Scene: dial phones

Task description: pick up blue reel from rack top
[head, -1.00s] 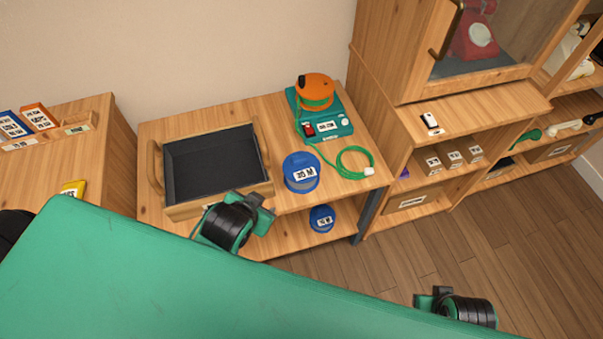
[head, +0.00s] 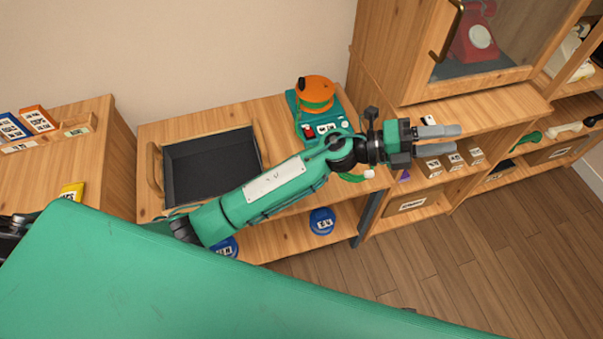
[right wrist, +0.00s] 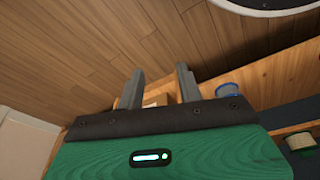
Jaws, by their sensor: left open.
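My left arm reaches across the rack in the head view. Its open, empty left gripper (head: 449,140) points right, past the rack's right edge, in front of the cabinet. The blue reel on the rack top (head: 205,125) is hidden behind this arm. Two other blue reels show on the shelf below, one in full (head: 322,221) and one partly covered (head: 227,247). My right gripper (right wrist: 161,84) shows in the right wrist view with its fingers apart. A blue-rimmed reel (right wrist: 229,90) stands to its right; I cannot tell which reel it is.
A black-lined wooden tray (head: 210,165) sits at the rack's left. A cabinet (head: 480,93) with small boxes (head: 453,161) rises at the right. Floor (head: 500,235) is clear at the lower right.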

